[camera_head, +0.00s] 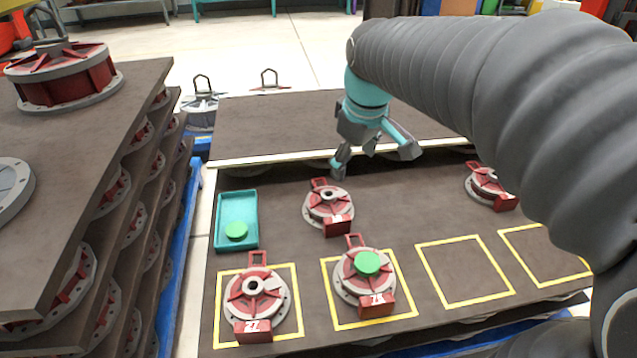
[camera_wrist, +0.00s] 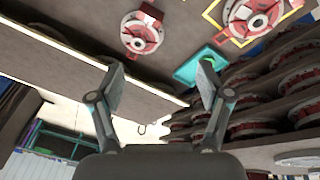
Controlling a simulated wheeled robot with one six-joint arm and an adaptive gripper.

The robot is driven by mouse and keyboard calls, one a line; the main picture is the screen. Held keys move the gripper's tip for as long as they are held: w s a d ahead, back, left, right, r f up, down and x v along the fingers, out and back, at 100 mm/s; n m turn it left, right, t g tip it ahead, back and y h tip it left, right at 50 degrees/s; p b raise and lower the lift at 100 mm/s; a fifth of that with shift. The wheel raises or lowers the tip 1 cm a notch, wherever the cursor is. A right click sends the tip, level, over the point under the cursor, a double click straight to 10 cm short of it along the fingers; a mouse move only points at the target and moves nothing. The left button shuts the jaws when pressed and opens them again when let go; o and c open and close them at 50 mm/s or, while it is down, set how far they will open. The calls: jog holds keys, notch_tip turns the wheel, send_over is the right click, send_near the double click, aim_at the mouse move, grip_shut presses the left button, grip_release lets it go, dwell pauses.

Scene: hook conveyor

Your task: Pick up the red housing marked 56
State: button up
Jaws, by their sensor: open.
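Several red-and-grey housings stand on the brown table. One (camera_head: 328,206) is at the middle back; its tag is too small to read. Another (camera_head: 488,184) is at the right, partly hidden by my arm, its tag unreadable. The front-left housing (camera_head: 257,297) has a tag that looks like 27. The housing beside it (camera_head: 364,287) has a tag in the seventies and a green disc on top. I cannot tell which is marked 56. My gripper (camera_head: 375,160) is open and empty, above and behind the middle-back housing. In the wrist view, a housing (camera_wrist: 142,32) shows beyond the open fingers (camera_wrist: 160,80).
A teal tray (camera_head: 251,213) with a green disc (camera_head: 236,231) lies at the table's left. Two yellow squares at front right are empty. A raised brown ledge (camera_head: 270,125) runs along the back. A stacked rack of housings (camera_head: 150,95) stands close at left.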

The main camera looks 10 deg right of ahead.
jog(key=w+f+n+g+b, duration=0.15)
jog(key=w+f+n, duration=0.35)
jog(key=w, duration=0.7)
jog(key=n+g+b, duration=0.1)
jog(key=n+g, duration=0.1)
jog(key=n, duration=0.2)
send_over(329, 194)
notch_tip(329, 194, down, 10)
notch_tip(329, 194, down, 13)
jog(key=shift+r+b, duration=0.1)
jog(key=shift+b, duration=1.05)
grip_shut()
jog(key=shift+w+r, duration=0.1)
jog(key=shift+r, duration=0.05)
